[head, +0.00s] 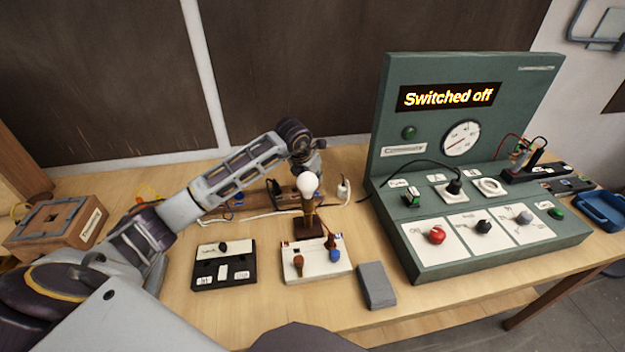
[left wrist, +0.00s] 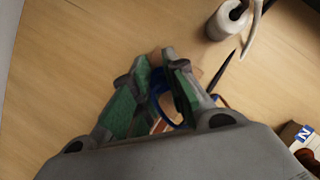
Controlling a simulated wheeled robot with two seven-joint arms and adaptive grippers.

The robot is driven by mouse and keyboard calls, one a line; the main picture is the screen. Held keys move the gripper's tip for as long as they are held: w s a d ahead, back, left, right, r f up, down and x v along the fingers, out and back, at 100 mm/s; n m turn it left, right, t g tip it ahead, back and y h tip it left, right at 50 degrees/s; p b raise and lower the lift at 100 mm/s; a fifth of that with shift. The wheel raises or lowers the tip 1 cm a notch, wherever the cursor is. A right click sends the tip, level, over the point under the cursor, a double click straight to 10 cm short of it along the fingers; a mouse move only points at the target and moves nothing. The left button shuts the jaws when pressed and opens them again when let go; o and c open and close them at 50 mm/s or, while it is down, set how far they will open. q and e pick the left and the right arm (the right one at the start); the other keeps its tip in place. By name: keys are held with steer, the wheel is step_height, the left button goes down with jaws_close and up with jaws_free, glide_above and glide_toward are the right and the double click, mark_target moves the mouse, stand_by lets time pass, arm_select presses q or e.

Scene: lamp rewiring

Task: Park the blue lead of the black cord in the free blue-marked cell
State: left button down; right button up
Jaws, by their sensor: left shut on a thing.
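My left gripper (head: 312,165) reaches in from the left and stands behind the bulb of the lamp (head: 308,184), its fingers mostly hidden there. In the left wrist view the gripper (left wrist: 160,75) is shut on a blue lead (left wrist: 182,108), with a brownish piece close behind the fingers. A thin black cord end (left wrist: 222,70) lies right of the fingers. A wooden rack (head: 258,195) stands behind the lamp, with small blue marks at its left; I cannot make out which cell is free. My right gripper is not in view.
The green test console (head: 480,240) reads "Switched off".

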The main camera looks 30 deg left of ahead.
arm_select(q)
steer(key=c, duration=1.5)
jaws_free()
steer(key=shift+c, duration=0.2)
steer(key=shift+o, duration=1)
steer(key=shift+s+r, duration=0.2)
steer(key=shift+r, duration=0.4)
steer(key=v, duration=1)
steer(key=shift+r, duration=0.3)
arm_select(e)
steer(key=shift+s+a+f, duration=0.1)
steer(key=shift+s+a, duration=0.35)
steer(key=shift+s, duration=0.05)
arm_select(q)
steer(key=shift+s+a, duration=0.1)
steer(key=shift+s, duration=0.05)
